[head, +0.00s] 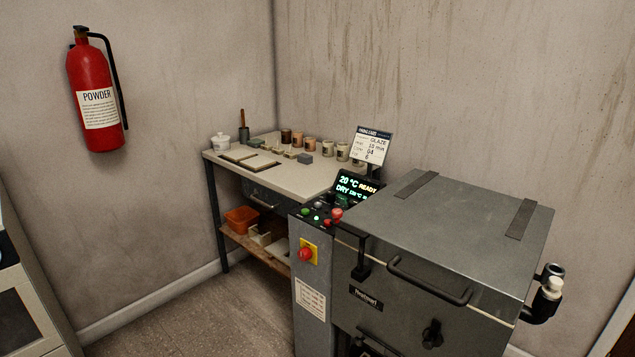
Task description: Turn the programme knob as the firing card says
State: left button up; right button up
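The grey kiln (455,220) stands at the right with its lid down. Its slanted control panel (322,212) has small green, grey and red buttons, with a red mushroom button (337,215) among them. The display (357,187) above reads 20 °C, READY and DRY, with smaller text after DRY. The firing card (373,145) stands behind it; I read GLAZE, a blurred minutes line, 04 and 6. A black knob (432,335) sits low on the kiln front; I cannot tell whether it is the programme knob. Neither of my grippers is in view.
A worktable (290,174) behind the kiln holds several pots and tiles, with an orange bin (241,219) below. A red emergency stop (306,254) and lid handle (430,281) stick out in front. A fire extinguisher (93,90) hangs at left. The floor (200,312) is clear.

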aim_at(331, 194)
jog(key=i+j, duration=0.65)
jog(key=i, duration=0.3)
jog(key=j+u, duration=0.05)
